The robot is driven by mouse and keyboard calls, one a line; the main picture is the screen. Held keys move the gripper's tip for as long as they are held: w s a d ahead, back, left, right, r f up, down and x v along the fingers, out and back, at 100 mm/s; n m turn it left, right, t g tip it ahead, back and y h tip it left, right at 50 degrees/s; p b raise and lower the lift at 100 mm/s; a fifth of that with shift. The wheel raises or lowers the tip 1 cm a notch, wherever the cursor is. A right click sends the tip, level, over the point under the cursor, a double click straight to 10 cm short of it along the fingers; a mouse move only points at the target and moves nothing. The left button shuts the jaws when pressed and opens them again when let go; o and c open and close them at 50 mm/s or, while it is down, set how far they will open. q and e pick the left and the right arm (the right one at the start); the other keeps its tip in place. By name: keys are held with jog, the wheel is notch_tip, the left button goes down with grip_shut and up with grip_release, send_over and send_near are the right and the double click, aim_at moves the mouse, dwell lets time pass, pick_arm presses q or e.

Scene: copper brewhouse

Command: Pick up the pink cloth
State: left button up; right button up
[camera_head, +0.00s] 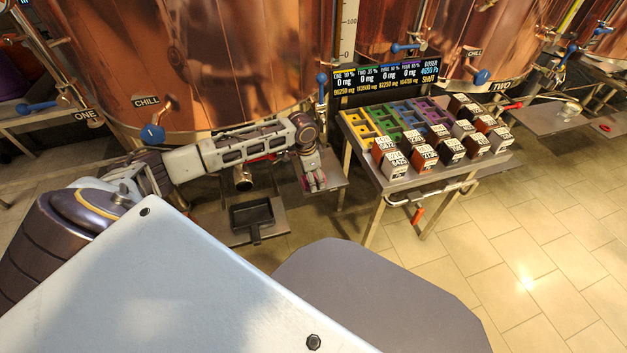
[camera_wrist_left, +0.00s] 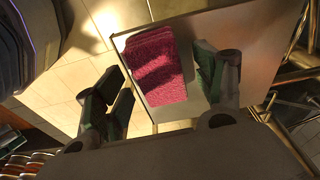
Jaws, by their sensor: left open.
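The pink cloth (camera_wrist_left: 157,66) is a folded, textured bundle lying on a small pale shelf (camera_wrist_left: 255,35) in the left wrist view. My left gripper (camera_wrist_left: 165,78) is open, with one finger to the left of the cloth and the other to its right. The cloth lies in line with the gap between the fingers; I cannot tell how far below them it is. In the head view my left gripper (camera_head: 315,181) hangs over the small shelf (camera_head: 335,168) beside the copper vessel, and only a trace of pink shows there. My right gripper is in neither view.
A table with colored trays (camera_head: 388,121) and several labeled blocks (camera_head: 450,150) stands right of the shelf. A dark dustpan-like tray (camera_head: 252,214) sits low to the left of the shelf. Copper vessels (camera_head: 230,60) rise behind. The tiled floor (camera_head: 540,240) at right is clear.

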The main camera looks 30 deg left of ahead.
pick_arm(q)
jog(key=shift+f+p, duration=0.2)
jog(key=shift+p, duration=0.3)
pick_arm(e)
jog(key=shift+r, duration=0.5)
pick_arm(q)
jog(key=shift+c, duration=0.2)
jog(key=c, duration=1.1)
jog(key=shift+r+b, duration=0.1)
jog(key=shift+b, duration=0.2)
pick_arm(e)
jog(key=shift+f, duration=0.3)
pick_arm(q)
jog(key=shift+r+b, duration=0.1)
jog(key=shift+b, duration=0.35)
jog(key=shift+r+p, duration=0.45)
jog(key=shift+r, duration=0.5)
jog(key=shift+r+p, duration=1.8)
jog(key=shift+r, duration=2.35)
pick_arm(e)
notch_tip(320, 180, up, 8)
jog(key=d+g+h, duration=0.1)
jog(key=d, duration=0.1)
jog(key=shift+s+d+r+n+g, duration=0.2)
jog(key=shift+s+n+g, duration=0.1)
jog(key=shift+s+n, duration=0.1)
